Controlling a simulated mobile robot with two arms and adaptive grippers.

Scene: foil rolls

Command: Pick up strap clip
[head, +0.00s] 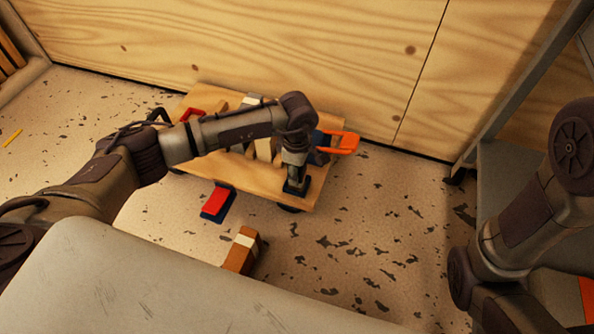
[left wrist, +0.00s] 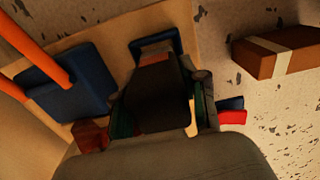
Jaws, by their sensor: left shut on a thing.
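My left gripper (head: 295,187) points down over the right front part of a wooden board (head: 250,185) close to the floor. In the left wrist view its fingers (left wrist: 160,105) are shut on a dark piece (left wrist: 158,85), which I take to be the strap clip. A small dark blue part (left wrist: 168,43) shows just beyond it, and I cannot tell whether they are one piece. The fingers and the arm hide much of it. My right arm is at the right in the head view; its gripper is not in view.
A dark blue block with an orange handled thing (head: 342,142) is at the board's right edge. A red and blue item (head: 216,202) and a brown box with a pale band (head: 242,250) are in front. A wooden wall (head: 300,50) stands behind.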

